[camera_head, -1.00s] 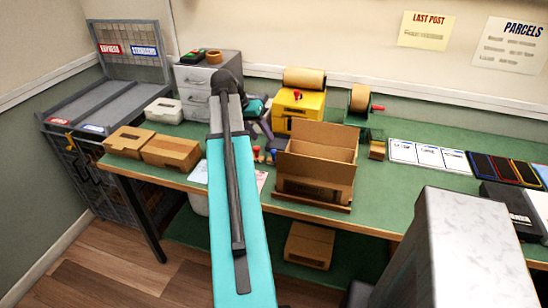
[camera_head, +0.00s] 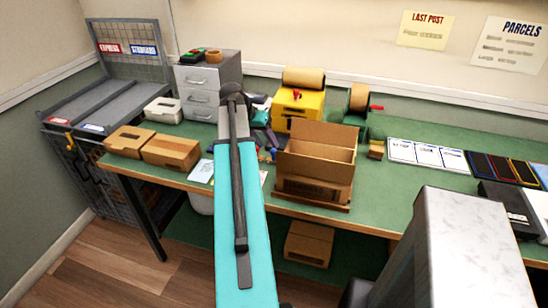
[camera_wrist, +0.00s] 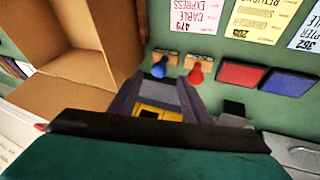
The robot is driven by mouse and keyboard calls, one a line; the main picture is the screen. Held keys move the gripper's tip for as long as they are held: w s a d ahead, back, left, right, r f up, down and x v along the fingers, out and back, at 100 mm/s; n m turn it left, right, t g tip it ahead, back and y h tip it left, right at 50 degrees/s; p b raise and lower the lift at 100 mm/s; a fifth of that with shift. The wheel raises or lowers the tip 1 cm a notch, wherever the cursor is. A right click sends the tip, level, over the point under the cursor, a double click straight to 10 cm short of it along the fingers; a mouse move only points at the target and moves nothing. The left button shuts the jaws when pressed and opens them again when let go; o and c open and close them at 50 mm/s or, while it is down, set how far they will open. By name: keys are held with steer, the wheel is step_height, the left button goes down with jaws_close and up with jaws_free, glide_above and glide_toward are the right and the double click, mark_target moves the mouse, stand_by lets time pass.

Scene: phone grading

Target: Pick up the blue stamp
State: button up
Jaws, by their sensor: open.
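The blue stamp (camera_wrist: 160,66) stands on the green bench top in the wrist view, with a blue knob and a wooden base. The red stamp (camera_wrist: 195,72) stands close on its right. My gripper (camera_wrist: 165,82) is open, its grey-purple fingers reaching toward the two stamps. The blue stamp is near the fingertips; I cannot tell whether they touch it. In the head view my gripper (camera_head: 263,132) is partly behind my arm, and the small blue stamp (camera_head: 273,154) shows just left of the open box. The red stamp is hidden there.
An open cardboard box (camera_wrist: 95,65) stands close to the left of the stamps in the wrist view. A red pad (camera_wrist: 240,75) and a blue pad (camera_wrist: 289,83) lie to the right. A yellow dispenser (camera_head: 300,104) stands behind the box in the head view.

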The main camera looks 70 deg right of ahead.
mark_target(272, 150)
steer(key=shift+p+x, duration=0.9)
steer(key=shift+x, duration=1.55)
jaws_close()
